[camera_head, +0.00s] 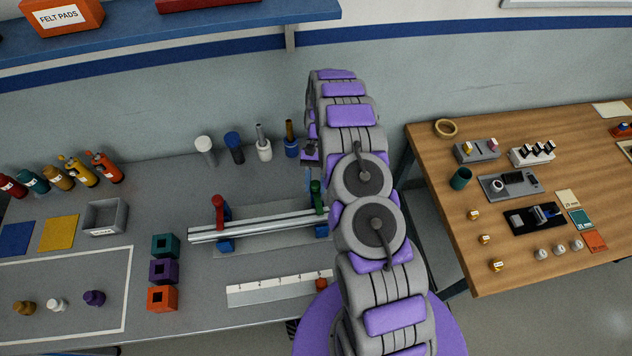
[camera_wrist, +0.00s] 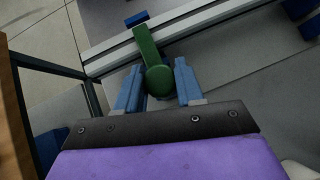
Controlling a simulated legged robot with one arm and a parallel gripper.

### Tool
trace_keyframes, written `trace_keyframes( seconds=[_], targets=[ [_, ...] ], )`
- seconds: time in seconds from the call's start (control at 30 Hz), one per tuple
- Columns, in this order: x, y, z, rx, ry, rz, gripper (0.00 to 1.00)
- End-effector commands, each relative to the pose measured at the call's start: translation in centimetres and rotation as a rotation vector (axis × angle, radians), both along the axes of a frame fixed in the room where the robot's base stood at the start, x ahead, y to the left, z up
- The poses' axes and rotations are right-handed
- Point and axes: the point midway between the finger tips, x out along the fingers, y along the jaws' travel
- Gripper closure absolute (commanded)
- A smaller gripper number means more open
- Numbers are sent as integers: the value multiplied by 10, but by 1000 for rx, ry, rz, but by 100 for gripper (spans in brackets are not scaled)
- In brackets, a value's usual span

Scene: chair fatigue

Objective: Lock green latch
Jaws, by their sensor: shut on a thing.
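The green latch (camera_head: 317,195) stands upright at the right end of a silver rail (camera_head: 255,225), partly hidden by my arm. In the wrist view the green latch (camera_wrist: 158,80) has a round knob at the near end and a flat lever reaching over the rail (camera_wrist: 110,60). My gripper (camera_wrist: 157,84) has its two blue fingers on either side of the knob and is shut on it. In the head view my gripper (camera_head: 308,180) is mostly hidden behind my arm and comes down beside the latch. A red latch (camera_head: 219,207) stands upright near the rail's left end.
A ruler strip (camera_head: 275,289) lies in front of the rail. Colored blocks (camera_head: 163,271) stand to the left. Upright tools (camera_head: 235,147) stand behind. A wooden table (camera_head: 490,262) with small parts is at the right, across a gap.

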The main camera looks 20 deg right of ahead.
Motion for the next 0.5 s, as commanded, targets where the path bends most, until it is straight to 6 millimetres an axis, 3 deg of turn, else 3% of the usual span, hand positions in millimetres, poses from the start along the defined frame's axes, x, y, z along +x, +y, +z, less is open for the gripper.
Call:
trace_keyframes(
  seconds=[0.47, 0.5],
  targets=[
    [-4, 1, -1, 4, 11, 15, 100],
    [-4, 1, -1, 3, 12, 14, 59]
  ],
)
